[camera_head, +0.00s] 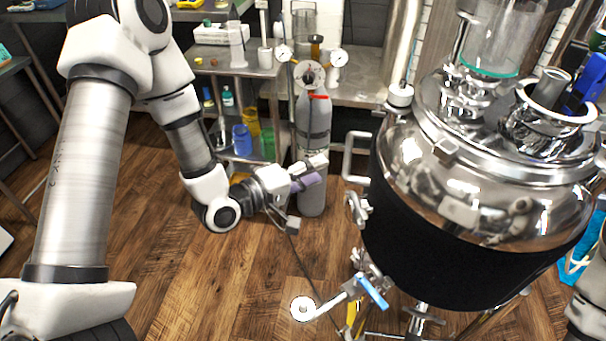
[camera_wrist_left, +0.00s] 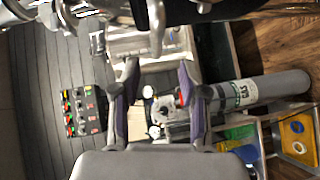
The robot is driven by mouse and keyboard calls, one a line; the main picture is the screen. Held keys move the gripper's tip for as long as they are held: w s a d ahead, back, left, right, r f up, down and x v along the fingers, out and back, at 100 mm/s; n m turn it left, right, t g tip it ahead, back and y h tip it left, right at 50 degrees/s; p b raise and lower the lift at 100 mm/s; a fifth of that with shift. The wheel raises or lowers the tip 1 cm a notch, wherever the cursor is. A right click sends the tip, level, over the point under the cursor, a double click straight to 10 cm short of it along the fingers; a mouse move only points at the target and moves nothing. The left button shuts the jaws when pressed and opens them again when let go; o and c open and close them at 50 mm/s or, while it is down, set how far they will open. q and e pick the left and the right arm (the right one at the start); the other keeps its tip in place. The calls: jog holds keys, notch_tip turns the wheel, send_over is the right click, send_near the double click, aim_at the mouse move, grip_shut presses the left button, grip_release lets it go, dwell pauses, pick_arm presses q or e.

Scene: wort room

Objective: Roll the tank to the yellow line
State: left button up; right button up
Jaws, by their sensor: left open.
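The tank (camera_head: 470,235) is a large steel vessel with a black jacket, filling the right of the head view. A bent metal handle (camera_head: 347,158) sticks out from its left side. My left gripper (camera_head: 318,171) is open and empty, left of this handle and apart from it. In the left wrist view the purple-padded fingers of my left gripper (camera_wrist_left: 160,95) stand apart, with a bent chrome bar (camera_wrist_left: 157,28) beyond them. A small yellow patch (camera_head: 352,312) shows below the tank; I cannot tell whether it is the yellow line. My right gripper is out of view.
A grey gas cylinder (camera_head: 313,130) with gauges stands behind my left gripper. A shelf cart (camera_head: 237,66) and a steel bench (camera_head: 355,92) are at the back. A blue-handled valve (camera_head: 373,291) juts from the tank. The wood floor (camera_head: 215,285) at left centre is clear.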

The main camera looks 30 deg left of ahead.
pick_arm(q)
jog(key=shift+v, duration=1.7)
